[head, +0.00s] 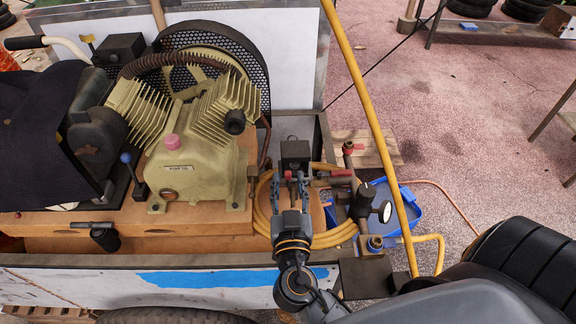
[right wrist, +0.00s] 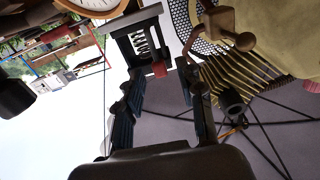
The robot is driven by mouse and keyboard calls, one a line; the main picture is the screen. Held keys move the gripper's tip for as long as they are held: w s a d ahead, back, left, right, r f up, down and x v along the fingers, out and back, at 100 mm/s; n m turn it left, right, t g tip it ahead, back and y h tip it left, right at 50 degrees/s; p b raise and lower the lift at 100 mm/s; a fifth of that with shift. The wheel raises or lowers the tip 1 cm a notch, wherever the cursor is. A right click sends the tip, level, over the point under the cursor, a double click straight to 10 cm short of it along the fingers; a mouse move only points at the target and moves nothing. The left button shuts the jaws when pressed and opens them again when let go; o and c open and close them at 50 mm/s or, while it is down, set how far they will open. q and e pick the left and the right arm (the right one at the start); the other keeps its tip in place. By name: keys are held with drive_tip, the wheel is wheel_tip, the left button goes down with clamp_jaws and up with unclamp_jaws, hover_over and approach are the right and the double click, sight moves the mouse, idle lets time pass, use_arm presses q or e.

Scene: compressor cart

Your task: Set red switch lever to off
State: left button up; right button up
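A dark switch box (head: 295,153) stands behind the hose coil, right of the compressor. In the right wrist view the box (right wrist: 142,42) has an open front with a coil-like part inside. Its red switch lever (right wrist: 160,69) sticks out at the lower edge; in the head view it is small and partly hidden by my fingers. My right gripper (head: 290,178) is at the front of the box. In the right wrist view its two fingers (right wrist: 160,80) are spread, with the lever's end between and just beyond the tips. I cannot tell if they touch it. My left gripper is not in view.
The finned compressor (head: 185,165) stands close on the left. A yellow hose coil (head: 263,210) lies around my wrist. Red-handled valves (head: 342,173) and a gauge (head: 385,211) stand close on the right. A yellow tube (head: 372,120) rises past the cart's right end.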

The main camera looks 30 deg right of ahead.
drive_tip(key=shift+p+x, duration=0.3)
drive_tip(key=shift+x, duration=0.8)
drive_tip(key=shift+w+d, duration=0.15)
drive_tip(key=shift+w, duration=0.2)
drive_tip(key=shift+c, duration=0.2)
clamp_jaws()
